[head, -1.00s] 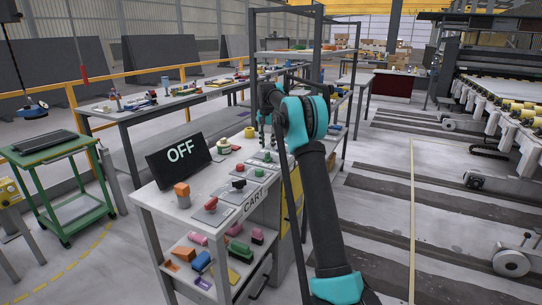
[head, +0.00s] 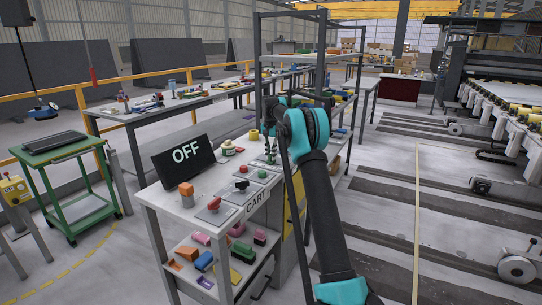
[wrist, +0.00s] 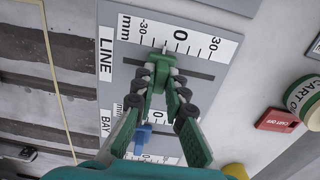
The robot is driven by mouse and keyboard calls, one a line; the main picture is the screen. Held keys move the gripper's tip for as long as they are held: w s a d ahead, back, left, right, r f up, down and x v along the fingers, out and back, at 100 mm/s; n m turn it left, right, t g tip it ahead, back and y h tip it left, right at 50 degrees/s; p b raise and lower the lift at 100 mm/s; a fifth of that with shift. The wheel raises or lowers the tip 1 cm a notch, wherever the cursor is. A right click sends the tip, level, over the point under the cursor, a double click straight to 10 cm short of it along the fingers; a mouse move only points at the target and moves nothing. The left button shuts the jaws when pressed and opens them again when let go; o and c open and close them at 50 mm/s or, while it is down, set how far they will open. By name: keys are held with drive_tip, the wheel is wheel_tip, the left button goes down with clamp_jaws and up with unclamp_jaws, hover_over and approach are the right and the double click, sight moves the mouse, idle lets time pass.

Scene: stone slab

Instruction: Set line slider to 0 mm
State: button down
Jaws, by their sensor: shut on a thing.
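The line slider is a green knob (wrist: 159,68) on a grey panel (wrist: 108,85) marked LINE, with a white mm scale (wrist: 180,36) running from -30 through 0 to 30. The knob appears a little left of the 0 mark in the wrist view. My gripper (wrist: 160,78) is shut on the green knob, its fingers on both sides of it. In the head view my gripper (head: 270,155) is low over the cart top, and the slider there is too small to make out.
A blue slider (wrist: 143,137) on the BAY scale sits close below my fingers. A red block (wrist: 276,120) and a green-and-white round thing (wrist: 304,95) stand to the right. The cart (head: 164,204) also carries a display reading OFF (head: 184,153) and several buttons.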

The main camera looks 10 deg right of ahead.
idle(0.3)
drive_tip(key=shift+w+a, duration=0.5)
drive_tip(key=shift+a, duration=0.1)
drive_tip(key=c, duration=1.6)
unclamp_jaws()
drive_tip(key=shift+o, duration=0.2)
wheel_tip(320, 180, up, 12)
drive_tip(key=shift+s, duration=0.1)
